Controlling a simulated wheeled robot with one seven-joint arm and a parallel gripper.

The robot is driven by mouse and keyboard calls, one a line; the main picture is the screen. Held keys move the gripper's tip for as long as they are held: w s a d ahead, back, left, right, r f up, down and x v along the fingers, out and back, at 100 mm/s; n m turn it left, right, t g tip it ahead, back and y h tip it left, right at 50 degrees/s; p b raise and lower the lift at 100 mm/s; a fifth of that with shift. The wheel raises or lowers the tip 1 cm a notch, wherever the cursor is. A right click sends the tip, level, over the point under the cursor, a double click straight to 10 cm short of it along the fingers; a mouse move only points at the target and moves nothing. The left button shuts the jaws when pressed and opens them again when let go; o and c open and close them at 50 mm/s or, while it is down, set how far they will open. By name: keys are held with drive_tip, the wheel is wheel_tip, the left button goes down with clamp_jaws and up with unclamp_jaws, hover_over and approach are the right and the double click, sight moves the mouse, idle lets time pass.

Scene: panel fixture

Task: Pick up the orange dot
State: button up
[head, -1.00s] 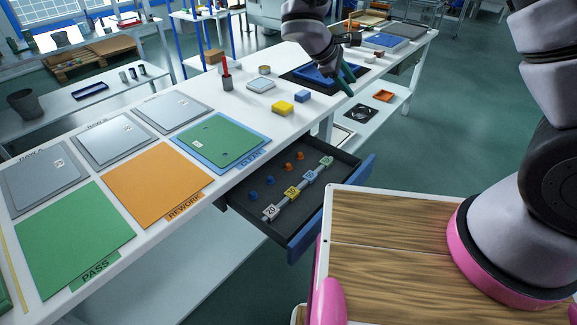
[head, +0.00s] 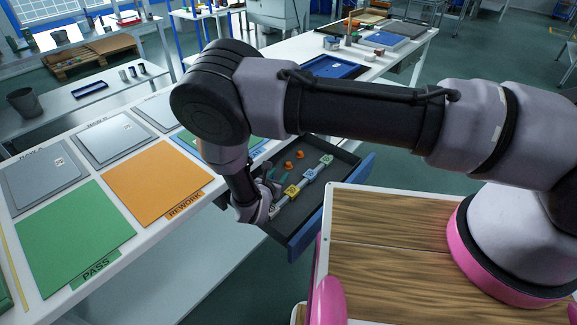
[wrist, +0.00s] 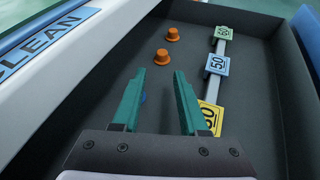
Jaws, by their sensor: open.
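Two small orange dots stand in the open drawer, shaped like short knobs with wider bases. In the head view they are the farther dot (head: 301,155) and the nearer dot (head: 289,166). In the wrist view the farther dot (wrist: 173,34) is up and slightly right of the nearer dot (wrist: 161,57). My gripper (wrist: 160,73) is open and empty, its teal fingers pointing toward the nearer dot, which shows just beyond the fingertips. In the head view my gripper (head: 270,176) hangs over the drawer's left part.
The drawer (wrist: 262,100) has dark walls and a rail with numbered tags, such as a blue one (wrist: 216,64), to the right of the dots. The bench edge (wrist: 100,55) runs along the left.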

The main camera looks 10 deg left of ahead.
sight(288, 165)
drive_tip(key=x, duration=0.8)
drive_tip(key=shift+w+d, duration=0.25)
drive_tip(key=shift+w, duration=0.15)
clamp_jaws()
